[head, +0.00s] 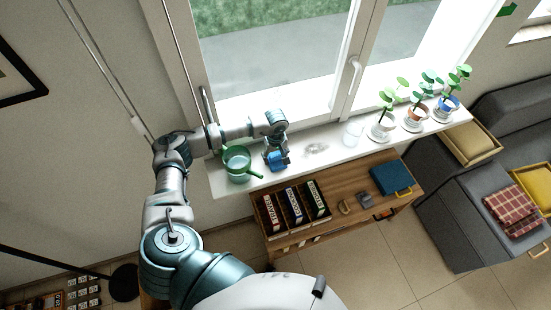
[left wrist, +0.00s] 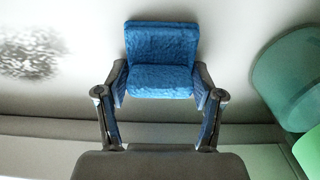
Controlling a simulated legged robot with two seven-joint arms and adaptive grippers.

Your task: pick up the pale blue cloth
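The cloth (head: 277,162) is a folded, fairly strong blue piece on the white windowsill, right of the green watering can. In the left wrist view the cloth (left wrist: 162,78) shows as two thick folds, centred ahead of my left gripper. My left gripper (left wrist: 161,90) is open, with one finger at each side of the cloth. The fingertips look very close to its side edges; I cannot tell whether they touch. In the head view my left gripper (head: 277,148) is over the cloth and partly hides it. My right gripper is not in view.
The green watering can (head: 238,164) stands close on the left. A grey smudge (head: 316,148), a clear glass (head: 352,134) and potted plants (head: 387,124) lie along the sill to the right. Below is a wooden shelf (head: 345,182) with binders (head: 293,205).

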